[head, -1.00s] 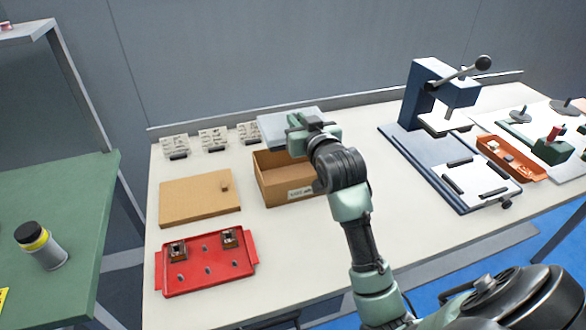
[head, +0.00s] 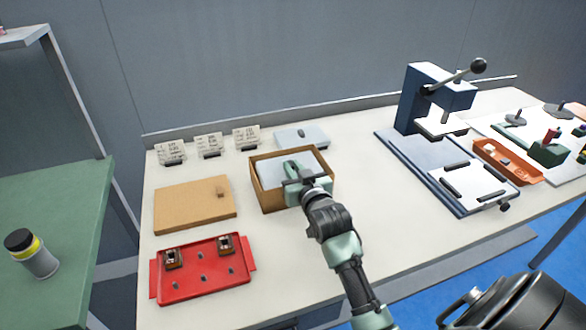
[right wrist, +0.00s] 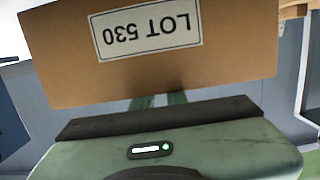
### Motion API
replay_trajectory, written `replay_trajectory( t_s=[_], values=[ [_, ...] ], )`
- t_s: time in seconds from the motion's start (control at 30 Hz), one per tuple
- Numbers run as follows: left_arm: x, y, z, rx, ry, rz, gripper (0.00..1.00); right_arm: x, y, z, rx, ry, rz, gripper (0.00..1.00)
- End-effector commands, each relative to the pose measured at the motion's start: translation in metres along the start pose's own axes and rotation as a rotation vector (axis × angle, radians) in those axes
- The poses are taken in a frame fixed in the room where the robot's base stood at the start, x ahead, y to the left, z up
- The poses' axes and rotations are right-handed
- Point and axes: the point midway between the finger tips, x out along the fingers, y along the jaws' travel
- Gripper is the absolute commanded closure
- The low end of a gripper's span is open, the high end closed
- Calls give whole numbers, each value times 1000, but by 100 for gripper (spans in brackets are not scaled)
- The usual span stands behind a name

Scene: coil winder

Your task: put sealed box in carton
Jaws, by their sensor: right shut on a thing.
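The sealed box shows as a flat pale blue-grey top (head: 268,174) inside the open brown carton (head: 255,193). It looks level and fills much of the opening; how deep it sits and whether it touches the bottom is hidden. My right gripper (head: 297,171) reaches over the carton's front wall and is shut on the box. In the right wrist view the carton's wall with an upside-down "LOT 530" label (right wrist: 147,28) fills the top and hides the fingertips and the box. My left gripper is not in view.
Behind the carton lies a pale blue plate with a dark knob (head: 302,137). Left are a flat brown board (head: 190,208) and a red tray (head: 200,287) with two small parts. Small cards (head: 208,145) stand behind. A blue press (head: 412,100) stands right; table between is clear.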

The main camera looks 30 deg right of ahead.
Motion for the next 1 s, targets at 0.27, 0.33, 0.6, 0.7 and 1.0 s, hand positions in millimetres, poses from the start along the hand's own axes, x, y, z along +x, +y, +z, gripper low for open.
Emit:
replay_trajectory(
  t_s=[0.27,0.33,0.6,0.7,1.0],
  values=[
    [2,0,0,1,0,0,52,1,0,5,0,2,0,100],
    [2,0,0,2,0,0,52,1,0,7,0,1,0,100],
    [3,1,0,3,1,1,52,2,0,17,0,-13,0,81],
    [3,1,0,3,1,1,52,2,0,19,0,-17,-1,65],
    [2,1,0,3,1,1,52,1,-1,17,0,-18,-1,65]
  ],
)
